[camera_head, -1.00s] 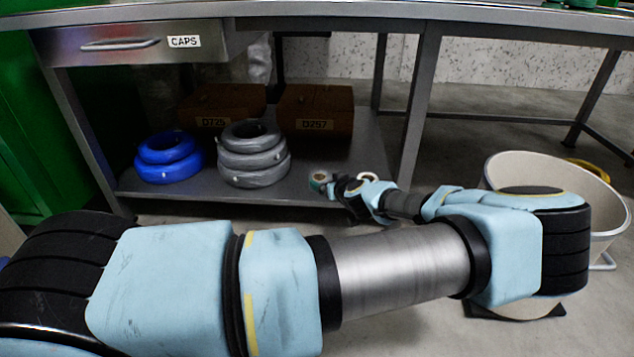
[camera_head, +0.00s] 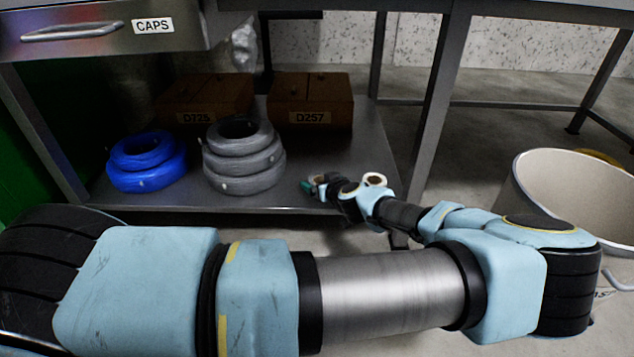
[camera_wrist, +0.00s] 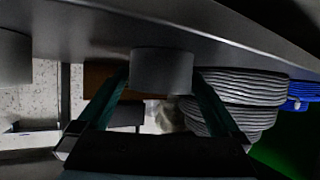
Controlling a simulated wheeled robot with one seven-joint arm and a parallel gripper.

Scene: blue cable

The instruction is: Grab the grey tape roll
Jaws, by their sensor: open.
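My gripper (camera_head: 309,186) reaches in low at the front edge of the lower shelf, right of the grey cable coils. In the wrist view my gripper (camera_wrist: 163,78) is open, its two green fingers spread to either side. A grey tape roll (camera_wrist: 162,71) sits between the fingertips, at the shelf edge. I cannot tell whether either finger touches it. In the head view the roll is small and mostly hidden by my gripper. A second, whitish roll (camera_head: 375,179) shows just behind my wrist; a pale roll also shows at the wrist view's left edge (camera_wrist: 14,57).
Grey coils (camera_head: 243,160) and blue coils (camera_head: 147,163) stand on the lower shelf (camera_head: 290,198). Brown boxes D725 (camera_head: 205,98) and D257 (camera_head: 311,98) stand behind. A table leg (camera_head: 437,105) rises right of my gripper. A pale bin (camera_head: 545,185) stands at right.

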